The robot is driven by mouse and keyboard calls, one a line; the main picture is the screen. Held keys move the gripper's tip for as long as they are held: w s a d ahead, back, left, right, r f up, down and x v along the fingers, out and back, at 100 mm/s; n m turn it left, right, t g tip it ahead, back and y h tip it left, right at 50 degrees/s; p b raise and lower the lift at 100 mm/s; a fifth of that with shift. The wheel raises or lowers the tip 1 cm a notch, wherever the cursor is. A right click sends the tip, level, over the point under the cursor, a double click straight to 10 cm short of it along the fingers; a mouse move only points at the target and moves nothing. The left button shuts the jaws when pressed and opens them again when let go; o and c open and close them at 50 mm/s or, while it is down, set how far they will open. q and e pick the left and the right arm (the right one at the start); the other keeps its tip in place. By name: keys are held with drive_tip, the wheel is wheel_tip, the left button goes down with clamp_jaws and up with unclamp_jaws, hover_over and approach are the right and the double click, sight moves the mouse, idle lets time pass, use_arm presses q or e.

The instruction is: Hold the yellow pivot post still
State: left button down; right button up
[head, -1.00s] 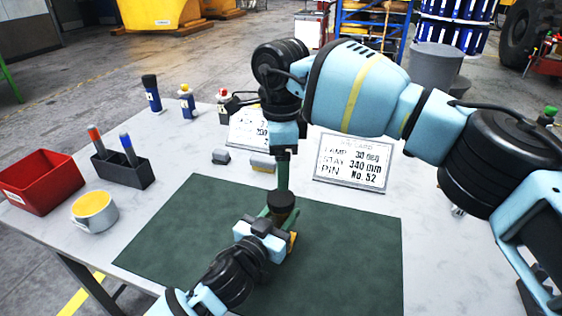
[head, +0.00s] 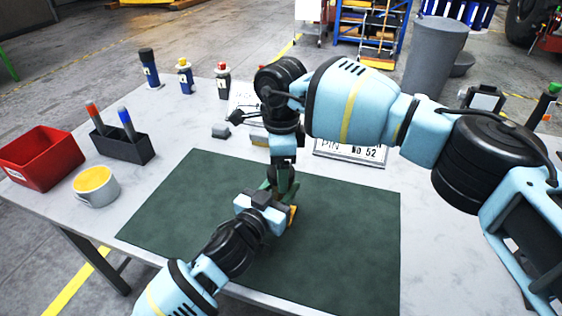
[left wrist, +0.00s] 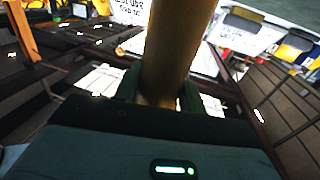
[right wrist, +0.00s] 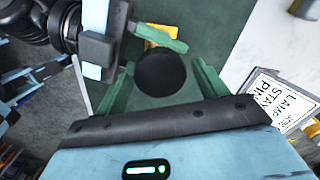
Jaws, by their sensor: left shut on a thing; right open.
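The yellow pivot post (left wrist: 172,50) stands between the green fingers of my left gripper (left wrist: 158,94) in the left wrist view, and these are shut on it. In the head view my left gripper (head: 274,203) is over the green mat, with a bit of yellow (head: 292,214) showing beside it; the post is mostly hidden there. My right gripper (head: 283,184) points down from above, close over the left. In the right wrist view its open fingers (right wrist: 162,70) lie either side of a dark round top (right wrist: 160,72). I cannot tell whether they touch it.
A green mat (head: 345,235) covers the table's middle. Several small bottles (head: 150,70) stand behind. A placard (head: 352,152) is partly hidden behind my right arm.

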drive_tip(key=c, duration=1)
drive_tip(key=m, duration=0.5)
drive_tip(key=o, duration=1.1)
drive_tip(key=shift+o, duration=0.2)
drive_tip(key=shift+r, duration=0.1)
wheel_tip(320, 180, up, 12)
use_arm(q)
drive_tip(key=c, duration=0.7)
unclamp_jaws()
drive_tip(key=shift+c, duration=0.2)
